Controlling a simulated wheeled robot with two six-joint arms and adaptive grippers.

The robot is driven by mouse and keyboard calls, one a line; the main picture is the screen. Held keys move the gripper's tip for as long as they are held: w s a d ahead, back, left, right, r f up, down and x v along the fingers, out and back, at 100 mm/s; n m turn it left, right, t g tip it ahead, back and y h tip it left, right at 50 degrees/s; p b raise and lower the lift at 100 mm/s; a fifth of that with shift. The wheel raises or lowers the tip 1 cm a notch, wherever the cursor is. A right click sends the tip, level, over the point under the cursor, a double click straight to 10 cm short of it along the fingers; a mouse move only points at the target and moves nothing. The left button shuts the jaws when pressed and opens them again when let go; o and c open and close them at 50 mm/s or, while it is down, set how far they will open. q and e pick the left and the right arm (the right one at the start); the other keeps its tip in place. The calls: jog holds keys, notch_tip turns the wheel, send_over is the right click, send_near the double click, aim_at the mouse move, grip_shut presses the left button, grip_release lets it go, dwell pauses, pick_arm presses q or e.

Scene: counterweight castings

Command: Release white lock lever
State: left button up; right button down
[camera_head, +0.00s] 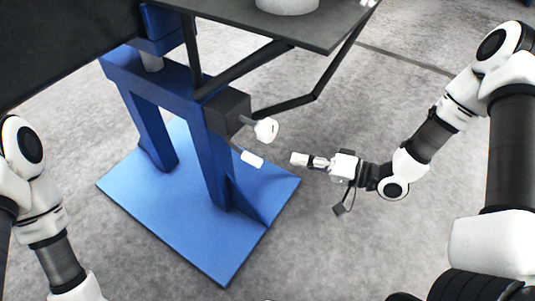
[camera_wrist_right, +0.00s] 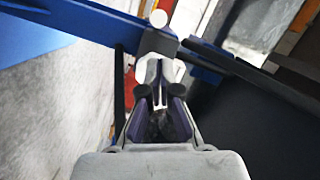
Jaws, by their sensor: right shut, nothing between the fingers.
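A white lever (camera_head: 251,158) sticks out low from the blue stand, beside its upright. A round white knob (camera_head: 266,129) on a short shaft sits just above it, on a dark block. My right gripper (camera_head: 300,160) is shut and empty, pointing left, a short gap to the right of the lever. In the right wrist view my right gripper's fingers (camera_wrist_right: 160,72) are together, with white parts just beyond the tips; I cannot tell which is the lever. My left gripper is out of view.
The blue stand (camera_head: 222,250) has a wide base plate on the grey floor. A dark tabletop (camera_head: 330,25) with a pale round object (camera_head: 287,5) overhangs at the top, with black struts beneath. Floor around my right gripper is clear.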

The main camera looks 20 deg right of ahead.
aim_at(252, 159)
jog(key=b+x, duration=0.3)
jog(key=x, duration=0.5)
jog(key=shift+w+a, duration=0.25)
jog(key=shift+a, duration=0.05)
jog(key=shift+a+f, duration=0.1)
jog(key=shift+f, duration=0.05)
